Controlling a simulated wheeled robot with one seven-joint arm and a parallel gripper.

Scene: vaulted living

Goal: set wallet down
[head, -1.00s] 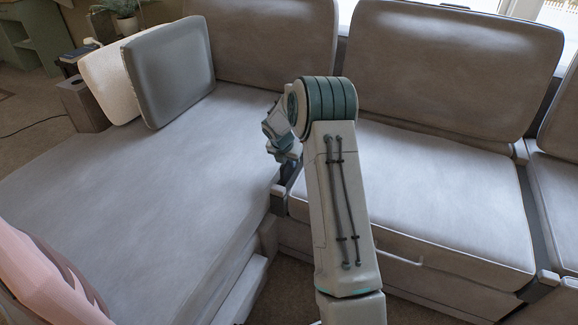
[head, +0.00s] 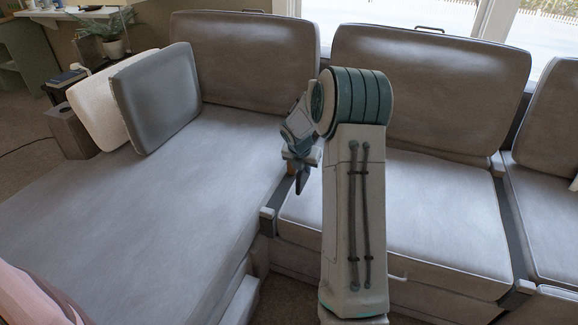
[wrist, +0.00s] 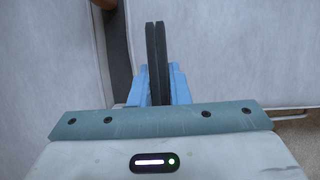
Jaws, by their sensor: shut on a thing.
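My gripper (head: 302,161) points down over the gap between the left chaise seat and the middle seat. In the wrist view, its blue fingers (wrist: 157,88) are shut on a thin dark thing, seen edge-on as two close black leaves. I take this to be the wallet (wrist: 155,45). In the head view the wallet (head: 302,181) hangs below the gripper as a small dark flat shape. It appears to be above the seats, but its exact height cannot be told.
The grey chaise seat (head: 150,205) on the left is wide and bare. The middle seat (head: 430,220) is also clear. Grey and white cushions (head: 155,98) lean at the chaise's far left. A pink shape (head: 35,300) is at the lower left.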

